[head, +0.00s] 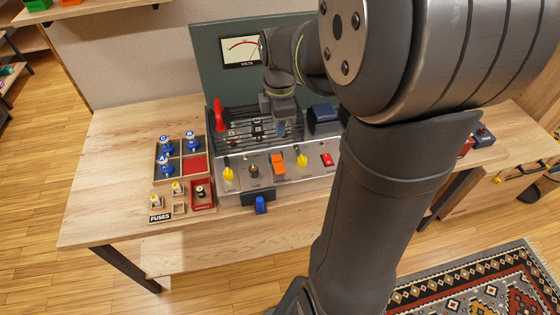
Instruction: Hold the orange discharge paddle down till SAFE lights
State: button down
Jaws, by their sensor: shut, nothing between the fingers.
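The orange discharge paddle (277,162) is on the sloped metal front panel (300,176) of the amp, between yellow levers. My gripper (281,132) is shut and empty. In the picture it is just above the paddle, in front of the dark ribbed chassis, and appears apart from it. A small dark round fitting (253,170) is left of the paddle; I cannot tell whether it is a lamp. I cannot read a SAFE label or see a SAFE light lit. My arm hides the right end of the amp.
Yellow levers (228,173) (301,160) and a red switch (326,160) flank the paddle. A red handle (219,116) stands at the chassis's left, a dark blue block (324,114) at its right. A tray (181,174) holds blue-topped parts. A voltmeter (242,50) hangs behind. The bench's left is clear.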

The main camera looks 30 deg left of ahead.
aim_at(280, 171)
notch_tip(280, 171, down, 14)
jog(key=shift+f, duration=0.1)
dwell(0.4)
jog(key=shift+s+d+f, duration=0.15)
jog(key=shift+f, duration=0.2)
jog(key=shift+s+d+f, duration=0.15)
jog(key=shift+f, duration=0.2)
jog(key=shift+r, duration=0.3)
dwell(2.5)
jog(key=shift+r, duration=0.8)
